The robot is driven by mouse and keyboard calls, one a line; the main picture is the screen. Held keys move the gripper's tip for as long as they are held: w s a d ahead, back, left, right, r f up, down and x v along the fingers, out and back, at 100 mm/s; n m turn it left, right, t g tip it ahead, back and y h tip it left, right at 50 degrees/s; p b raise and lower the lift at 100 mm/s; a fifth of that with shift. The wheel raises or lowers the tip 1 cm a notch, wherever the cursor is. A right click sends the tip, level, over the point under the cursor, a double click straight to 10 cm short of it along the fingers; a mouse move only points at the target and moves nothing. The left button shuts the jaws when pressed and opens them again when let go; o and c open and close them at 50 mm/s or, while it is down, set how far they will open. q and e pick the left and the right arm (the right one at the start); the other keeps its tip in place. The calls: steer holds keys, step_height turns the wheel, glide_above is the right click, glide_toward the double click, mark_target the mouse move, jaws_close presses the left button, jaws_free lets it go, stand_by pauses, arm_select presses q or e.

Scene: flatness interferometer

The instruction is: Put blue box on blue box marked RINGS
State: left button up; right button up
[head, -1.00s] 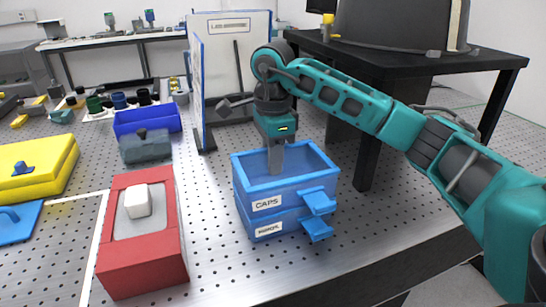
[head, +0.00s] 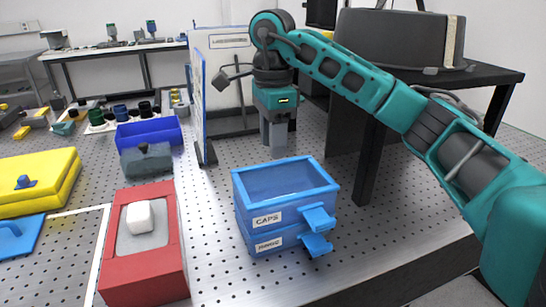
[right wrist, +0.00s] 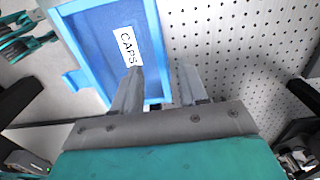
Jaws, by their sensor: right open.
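A blue open-topped box labelled CAPS (head: 285,185) sits upright on a second blue box (head: 270,243) on the perforated table. The lower box's label is too small to read surely. Both have a blue tab on the right side. The upper box looks empty inside. My right gripper (head: 275,143) is open and empty, above and behind the stack in the head view. In the right wrist view its fingers (right wrist: 156,85) are apart, and the CAPS box (right wrist: 85,35) shows below and to the left. My left gripper is not in view.
A red box (head: 115,270) with a white block stands left of the stack. A white panel (head: 225,75) stands behind. The table's front edge is close to the right.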

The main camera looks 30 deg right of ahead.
step_height(320, 180, up, 4)
steer(key=shift+r+p, duration=0.1)
steer(key=shift+p, duration=0.4)
